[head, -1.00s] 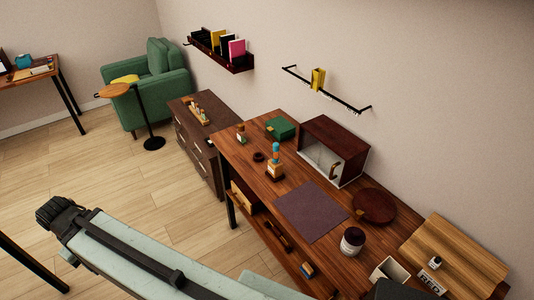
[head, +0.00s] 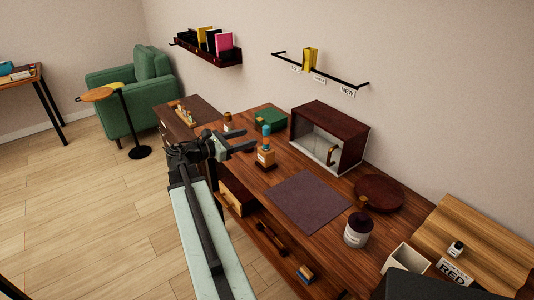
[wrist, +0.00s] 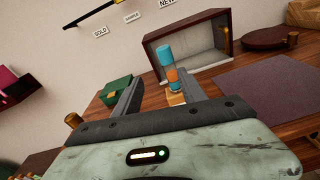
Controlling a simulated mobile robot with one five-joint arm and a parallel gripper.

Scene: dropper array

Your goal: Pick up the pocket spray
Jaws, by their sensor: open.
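My gripper (head: 248,141) is open and empty, at the table's left edge, just left of the bottle in the head view. Its fingers (wrist: 160,80) point towards the bottle. I cannot tell the exact gap; no contact shows.
A green box (head: 271,117) and a dark-red open-fronted cabinet (head: 328,118) stand behind.

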